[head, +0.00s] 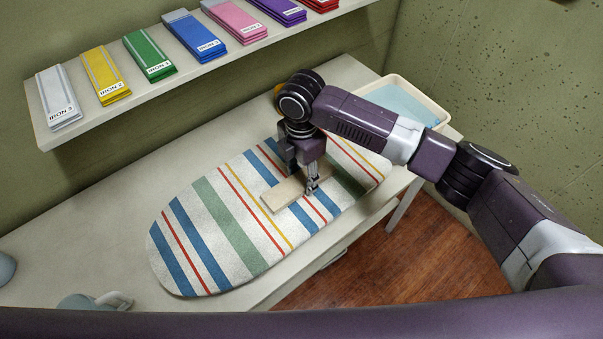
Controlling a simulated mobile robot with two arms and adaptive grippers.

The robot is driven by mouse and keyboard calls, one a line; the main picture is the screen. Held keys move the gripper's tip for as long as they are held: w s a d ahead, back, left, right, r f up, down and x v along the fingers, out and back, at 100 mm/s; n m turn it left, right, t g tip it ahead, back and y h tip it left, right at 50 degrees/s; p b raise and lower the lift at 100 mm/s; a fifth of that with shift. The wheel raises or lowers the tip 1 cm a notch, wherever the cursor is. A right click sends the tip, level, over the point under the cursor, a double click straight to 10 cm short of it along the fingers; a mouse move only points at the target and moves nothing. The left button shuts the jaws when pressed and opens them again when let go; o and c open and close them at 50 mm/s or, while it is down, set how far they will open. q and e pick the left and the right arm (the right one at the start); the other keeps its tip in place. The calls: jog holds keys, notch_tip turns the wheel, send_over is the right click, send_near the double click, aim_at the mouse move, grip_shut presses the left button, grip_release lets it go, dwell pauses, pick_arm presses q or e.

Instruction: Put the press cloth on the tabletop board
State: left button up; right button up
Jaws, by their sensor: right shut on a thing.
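The tabletop board (240,215) is a long padded board with a rounded near end and a striped cover in white, blue, green, red and yellow, lying on a pale table. A small flat beige piece that looks like the folded press cloth (280,195) is over the middle of the board. My right gripper (312,187) points down over the board and is shut on the right end of the cloth. The cloth looks to be at or just above the cover; I cannot tell if it touches. My left gripper is out of view.
A cream tray (440,112) with something light blue inside stands at the table's far right. A shelf (160,95) above the back holds several coloured, labelled folded packs. A grey-blue mug (100,302) stands at the front left.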

aim_at(301, 180)
jog(key=o, duration=1)
jog(key=shift+f, duration=0.15)
notch_tip(301, 180, up, 12)
jog(key=b, duration=0.2)
jog(key=shift+r+b, duration=0.2)
jog(key=shift+b, duration=0.15)
